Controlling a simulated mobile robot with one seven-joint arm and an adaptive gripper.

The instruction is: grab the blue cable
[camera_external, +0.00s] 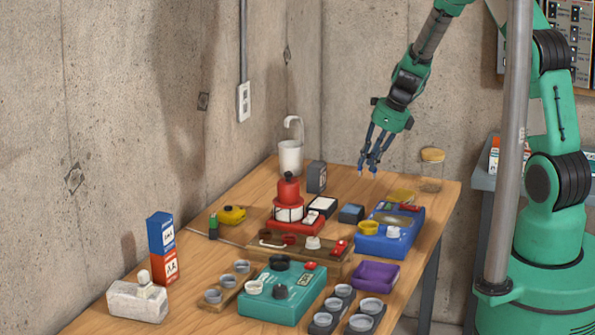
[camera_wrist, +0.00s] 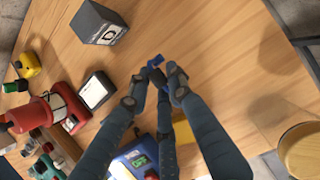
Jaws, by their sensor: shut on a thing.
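My gripper (camera_external: 368,165) is above the far part of the wooden table in the external view. In the wrist view my gripper (camera_wrist: 158,76) has its fingertips closed together on a small blue piece, the blue cable (camera_wrist: 155,61). Only a short bit of the cable shows at the tips; the fingers hide the rest. In the external view the cable is too small to tell from the blue-grey fingers. How far it is above the table is hard to tell.
The wooden table (camera_external: 205,317) is bare around the gripper. A dark grey block (camera_external: 316,177) and a white cup (camera_external: 290,158) stand to the left. A blue box (camera_external: 389,243) is nearer the camera. A jar with a yellow-brown lid (camera_external: 432,155) is to the right.

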